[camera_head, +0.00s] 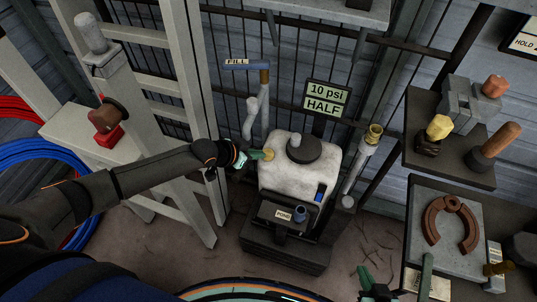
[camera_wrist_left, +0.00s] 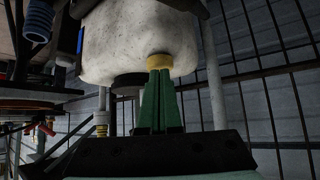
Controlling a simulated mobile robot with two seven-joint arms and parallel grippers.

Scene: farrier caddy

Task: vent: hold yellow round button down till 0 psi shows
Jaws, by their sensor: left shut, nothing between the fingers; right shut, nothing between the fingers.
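The yellow round button (camera_head: 269,154) is on the upper left of a white tank (camera_head: 290,180); it also shows in the left wrist view (camera_wrist_left: 158,60). My left gripper (camera_head: 262,155) is shut and empty, its green fingertips at the button. In the left wrist view the fingertips (camera_wrist_left: 160,74) appear to meet the button's face. How far it is pressed cannot be told. A display (camera_head: 326,97) behind the tank reads 10 psi and HALF. My right gripper (camera_head: 366,275) is shut and empty at the bottom edge, partly cut off, well away from the tank.
A FILL sign (camera_head: 246,64) is above grey pipes behind the tank. A dark base with a label (camera_head: 283,214) is in front of it. A brass-topped pipe (camera_head: 373,135) stands at right, beside shelves with knobs and a horseshoe (camera_head: 452,222). A pale wooden frame (camera_head: 187,90) is at left.

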